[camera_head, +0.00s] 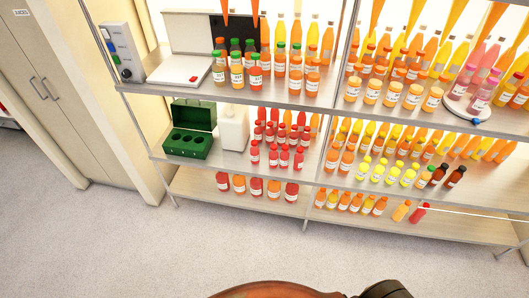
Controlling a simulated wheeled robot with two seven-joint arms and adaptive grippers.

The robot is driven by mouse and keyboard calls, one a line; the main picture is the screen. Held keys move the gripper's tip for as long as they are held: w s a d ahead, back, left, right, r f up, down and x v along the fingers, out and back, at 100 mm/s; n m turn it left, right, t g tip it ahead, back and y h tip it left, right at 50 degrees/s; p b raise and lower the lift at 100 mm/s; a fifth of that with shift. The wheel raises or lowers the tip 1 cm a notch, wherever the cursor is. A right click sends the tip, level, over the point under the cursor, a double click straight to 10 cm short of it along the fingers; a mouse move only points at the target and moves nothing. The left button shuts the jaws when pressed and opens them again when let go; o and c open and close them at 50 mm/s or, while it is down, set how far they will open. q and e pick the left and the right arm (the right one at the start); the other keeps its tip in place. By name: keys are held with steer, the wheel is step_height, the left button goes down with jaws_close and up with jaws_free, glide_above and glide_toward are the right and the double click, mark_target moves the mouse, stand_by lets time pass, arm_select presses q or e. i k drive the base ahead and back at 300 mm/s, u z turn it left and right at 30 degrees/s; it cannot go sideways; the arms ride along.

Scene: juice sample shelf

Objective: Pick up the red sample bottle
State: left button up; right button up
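Several small red bottles stand in rows on the middle shelf, such as the one at the front (284,158). Larger red bottles (291,191) stand among orange ones on the bottom shelf. A single red bottle (419,213) sits tilted at the right of the bottom shelf, beside an orange one (401,211). I cannot tell which is the red sample bottle. Neither of my grippers shows in the head view.
The metal shelf rack (235,99) holds many orange and yellow bottles. A green case (189,142) and a white jug (233,127) stand on the middle shelf. A cabinet (55,90) is at left. The grey floor (150,245) in front is clear.

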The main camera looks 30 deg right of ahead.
mark_target(284, 154)
steer(key=u, duration=0.2)
steer(key=i, duration=1.85)
steer(key=z, duration=0.65)
